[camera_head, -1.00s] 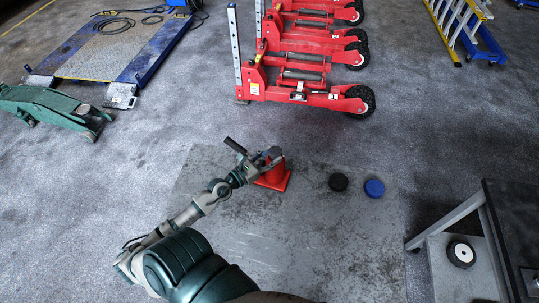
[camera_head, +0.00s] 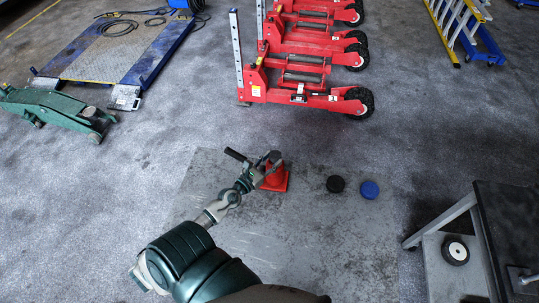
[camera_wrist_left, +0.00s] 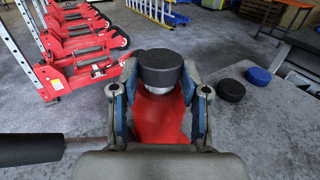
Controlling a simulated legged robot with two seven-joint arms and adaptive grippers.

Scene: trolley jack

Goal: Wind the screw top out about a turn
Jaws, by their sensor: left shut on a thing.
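A red jack (camera_head: 274,183) with a square base stands upright on the worn floor patch in the head view. In the left wrist view its red body (camera_wrist_left: 160,118) narrows upward to a silver collar under a round black screw top (camera_wrist_left: 161,68). My left gripper (camera_head: 268,160) is at the top of the jack. In the left wrist view my left gripper (camera_wrist_left: 159,80) has a blue-padded finger on each side of the top, shut on it. The exact contact is partly hidden by the fingers. My right gripper is not in view.
A black disc (camera_head: 335,184) and a blue disc (camera_head: 369,190) lie on the floor right of the jack. Red wheeled equipment (camera_head: 300,90) stands behind. A green trolley jack (camera_head: 55,108) is at left, a dark-topped bench (camera_head: 505,220) at right.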

